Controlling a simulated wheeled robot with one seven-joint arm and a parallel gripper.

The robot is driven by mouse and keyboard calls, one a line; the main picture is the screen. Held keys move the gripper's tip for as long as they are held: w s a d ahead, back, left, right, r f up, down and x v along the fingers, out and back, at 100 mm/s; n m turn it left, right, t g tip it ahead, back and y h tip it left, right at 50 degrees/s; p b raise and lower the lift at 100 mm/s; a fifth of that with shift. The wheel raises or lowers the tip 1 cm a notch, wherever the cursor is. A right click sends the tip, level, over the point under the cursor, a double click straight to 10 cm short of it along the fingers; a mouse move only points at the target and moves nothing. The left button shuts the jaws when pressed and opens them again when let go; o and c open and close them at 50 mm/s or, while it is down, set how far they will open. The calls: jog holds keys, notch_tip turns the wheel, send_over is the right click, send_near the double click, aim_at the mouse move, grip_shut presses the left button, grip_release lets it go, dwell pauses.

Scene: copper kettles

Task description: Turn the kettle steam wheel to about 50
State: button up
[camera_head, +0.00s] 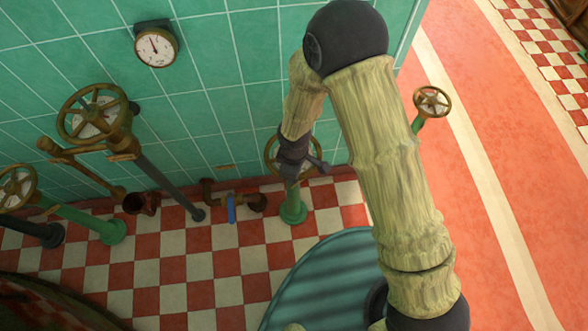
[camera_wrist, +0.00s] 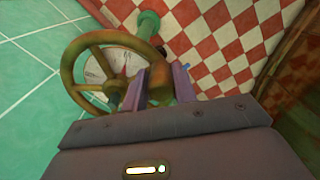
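A brass handwheel (camera_head: 272,152) on a green floor post (camera_head: 293,211) stands by the tiled wall, partly hidden behind my gripper (camera_head: 305,165). In the wrist view this wheel (camera_wrist: 72,68) has a pale dial (camera_wrist: 98,66) behind its spokes. No label naming it is legible, and I cannot read the dial. In the wrist view my gripper (camera_wrist: 159,84) has its two fingers on either side of the wheel's near right rim. I cannot tell whether they press on it. A round wall gauge (camera_head: 156,46) has its needle pointing roughly up, slightly left; its numbers are too small to read.
Other brass wheels stand at the upper left (camera_head: 95,113), far left (camera_head: 15,187) and right (camera_head: 432,102). A pipe with a blue lever (camera_head: 231,208) runs low along the wall. A teal ribbed round surface (camera_head: 325,280) lies below my arm. Checkered floor (camera_head: 180,270) is open at lower left.

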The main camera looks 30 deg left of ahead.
jog(key=o, duration=0.3)
jog(key=shift+r, duration=0.1)
notch_tip(320, 180, up, 17)
jog(key=shift+r+p, duration=0.1)
jog(key=shift+p, duration=1.05)
jog(key=w+d+r+m+p, duration=0.4)
jog(key=w+d+r+m, duration=0.15)
jog(key=d, duration=0.25)
jog(key=d+r+m+t+p, duration=0.1)
jog(key=d+r+m+p, duration=0.1)
jog(key=d+r+m, duration=0.3)
jog(key=d+r+m+p, duration=0.2)
jog(key=d+r+m, duration=0.2)
jog(key=d, duration=0.8)
jog(key=d+r+m+t+p, duration=0.1)
jog(key=d+r+m+p, duration=0.2)
jog(key=d, duration=0.6)
notch_tip(320, 180, up, 3)
jog(key=shift+d+r+m+t, duration=0.1)
jog(key=shift+m+t, duration=0.2)
jog(key=shift+m, duration=1.05)
